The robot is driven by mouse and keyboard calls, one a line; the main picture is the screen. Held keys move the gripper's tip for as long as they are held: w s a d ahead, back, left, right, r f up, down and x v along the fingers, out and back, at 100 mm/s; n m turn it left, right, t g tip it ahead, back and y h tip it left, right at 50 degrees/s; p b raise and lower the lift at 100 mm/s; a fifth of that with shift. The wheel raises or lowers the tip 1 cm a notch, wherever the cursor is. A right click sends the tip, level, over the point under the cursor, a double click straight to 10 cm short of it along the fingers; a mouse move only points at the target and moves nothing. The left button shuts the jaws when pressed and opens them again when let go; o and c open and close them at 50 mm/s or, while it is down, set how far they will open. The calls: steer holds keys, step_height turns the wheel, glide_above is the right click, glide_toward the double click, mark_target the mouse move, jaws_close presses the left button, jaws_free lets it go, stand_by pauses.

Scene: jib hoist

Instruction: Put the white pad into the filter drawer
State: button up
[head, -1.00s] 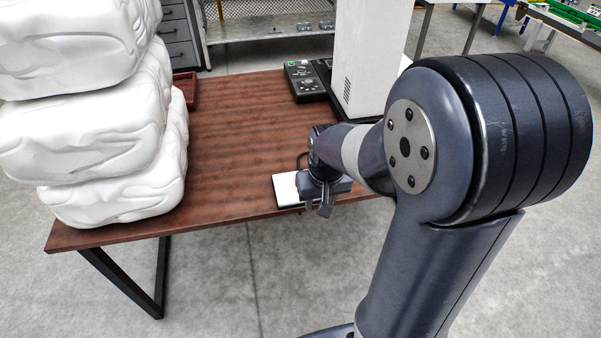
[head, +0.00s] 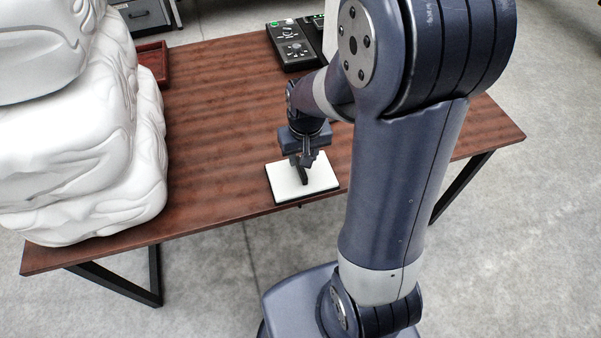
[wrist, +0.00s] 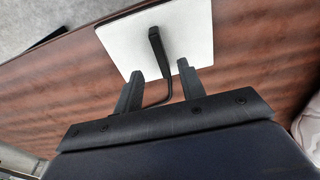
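The white pad (head: 318,181) is a flat white square with a dark edge, lying on the wooden table near its front edge. It also shows in the wrist view (wrist: 125,40), with a black strap-like handle (wrist: 155,42) rising from its top. My gripper (head: 303,160) is just above the pad. In the wrist view its two fingers (wrist: 160,80) are apart, with the handle showing between them and no clear contact. I cannot make out a filter drawer in these frames.
The brown table (head: 225,110) has free room left of the pad and behind it. A dark red tray (head: 152,62) and a black control box (head: 290,45) are at the back.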

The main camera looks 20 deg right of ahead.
mark_target(301, 173)
steer(key=shift+w+f, duration=0.15)
steer(key=shift+f, duration=0.9)
steer(key=shift+w+f, duration=0.2)
steer(key=shift+f, duration=0.85)
steer(key=shift+w+f, duration=0.15)
steer(key=shift+f, duration=0.9)
jaws_close()
